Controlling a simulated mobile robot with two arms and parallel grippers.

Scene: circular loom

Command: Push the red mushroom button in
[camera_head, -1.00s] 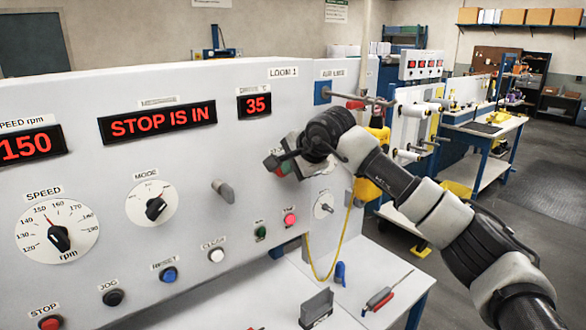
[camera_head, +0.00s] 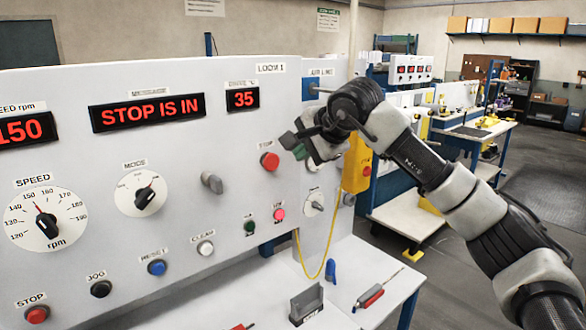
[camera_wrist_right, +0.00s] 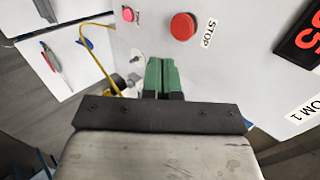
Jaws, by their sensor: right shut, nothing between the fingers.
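The red mushroom button (camera_head: 270,161) sticks out from the white panel, below the 35 display. In the right wrist view it is the round red button (camera_wrist_right: 183,26) beside a STOP label. My right gripper (camera_head: 292,142) is just right of the button in the head view, with its green fingers shut and empty. In the right wrist view the shut fingertips (camera_wrist_right: 160,62) end short of the button, with a visible gap. Whether they touch the panel I cannot tell. My left gripper is not in view.
The message display (camera_head: 146,110) reads STOP IS IN. A second red button (camera_head: 37,314), labelled STOP, is at the panel's lower left. A grey switch handle (camera_head: 212,183) stands left of the mushroom button. A yellow box (camera_head: 356,165) with a hanging cable is to the right.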

